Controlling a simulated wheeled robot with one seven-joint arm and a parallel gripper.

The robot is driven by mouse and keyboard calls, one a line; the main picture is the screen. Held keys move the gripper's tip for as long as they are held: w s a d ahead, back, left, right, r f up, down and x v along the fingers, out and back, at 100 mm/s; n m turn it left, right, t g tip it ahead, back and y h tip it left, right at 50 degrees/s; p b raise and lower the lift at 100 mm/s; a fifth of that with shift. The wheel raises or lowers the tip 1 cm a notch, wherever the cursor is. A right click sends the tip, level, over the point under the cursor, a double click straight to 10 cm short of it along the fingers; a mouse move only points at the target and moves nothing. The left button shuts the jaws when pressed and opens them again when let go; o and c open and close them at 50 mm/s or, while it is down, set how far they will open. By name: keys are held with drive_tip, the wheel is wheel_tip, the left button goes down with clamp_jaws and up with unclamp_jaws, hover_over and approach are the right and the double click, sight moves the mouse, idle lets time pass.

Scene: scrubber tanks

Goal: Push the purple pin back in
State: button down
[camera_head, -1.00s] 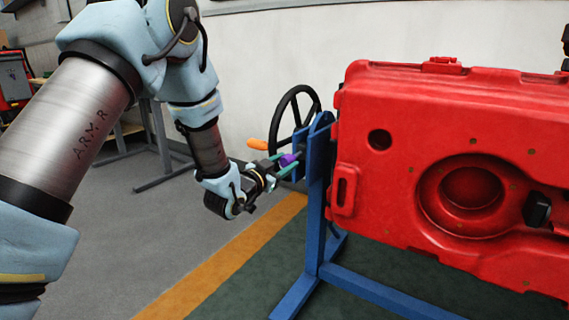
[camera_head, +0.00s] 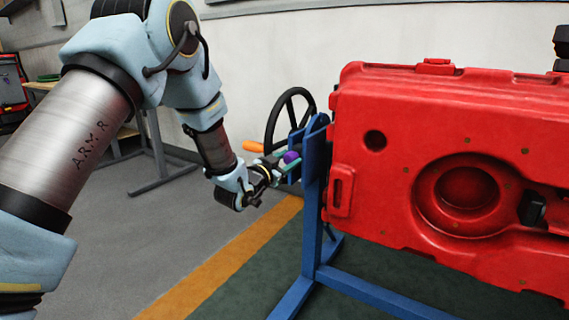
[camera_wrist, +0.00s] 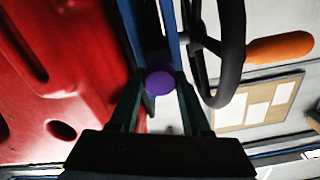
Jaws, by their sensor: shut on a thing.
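The purple pin (camera_head: 291,157) shows its round purple head at the blue stand's upright (camera_head: 312,190), on the left side of the red tank. My gripper (camera_head: 281,163) is at the pin, reaching in from the left. In the wrist view the pin head (camera_wrist: 159,83) sits between the two dark green fingertips (camera_wrist: 159,78), which are closed on it. The pin's shaft and the hole behind it are hidden, so I cannot tell how deep it sits.
The red tank (camera_head: 400,105) hangs on the blue stand to the right. A black handwheel (camera_head: 289,112) with an orange handle (camera_head: 253,147) stands just behind the pin. The floor left of the stand is clear; a table (camera_head: 150,150) stands farther back.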

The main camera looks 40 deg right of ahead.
drive_tip(key=shift+c, duration=1.8)
unclamp_jaws()
drive_tip(key=shift+d, duration=0.15)
drive_tip(key=v, duration=1)
drive_tip(key=shift+a, duration=0.4)
